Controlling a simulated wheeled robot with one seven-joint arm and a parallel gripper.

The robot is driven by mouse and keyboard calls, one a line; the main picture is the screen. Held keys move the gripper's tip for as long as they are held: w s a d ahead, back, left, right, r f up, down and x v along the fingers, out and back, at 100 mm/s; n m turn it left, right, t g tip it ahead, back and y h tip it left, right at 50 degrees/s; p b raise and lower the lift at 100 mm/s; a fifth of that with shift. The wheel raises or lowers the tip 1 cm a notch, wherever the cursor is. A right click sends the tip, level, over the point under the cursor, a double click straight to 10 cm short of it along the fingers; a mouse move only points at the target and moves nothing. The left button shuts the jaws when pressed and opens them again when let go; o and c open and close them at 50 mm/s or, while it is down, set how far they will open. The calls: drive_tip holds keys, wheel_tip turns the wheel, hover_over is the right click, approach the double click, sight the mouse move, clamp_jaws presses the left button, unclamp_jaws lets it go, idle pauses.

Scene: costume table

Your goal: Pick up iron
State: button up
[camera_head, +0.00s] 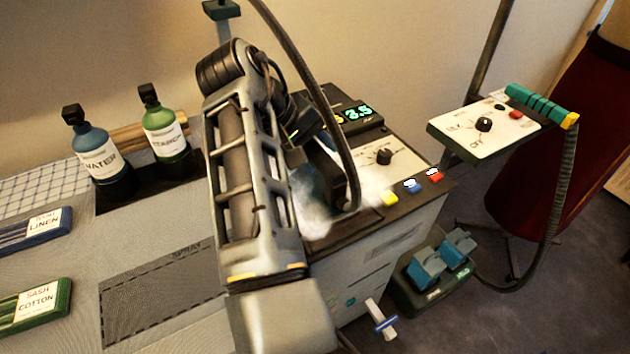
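My arm rises through the middle of the head view and bends over at the top, its far end reaching down to the steam station (375,250). The end of my arm with my gripper (318,150) is dark and mostly hidden behind my own arm link; its fingers cannot be made out. A dark shape, seemingly the iron (342,190), stands on the station's top amid white steam, with a black hose rising from it. My gripper is close to it; I cannot tell whether they touch or whether the fingers are open.
Water (97,158) and starch (166,135) bottles stand at the back left. A control panel (487,128) with a green-handled hose stands right; pedals (440,262) sit low.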

clamp_jaws()
drive_tip(key=shift+r, duration=0.1)
idle(1.0)
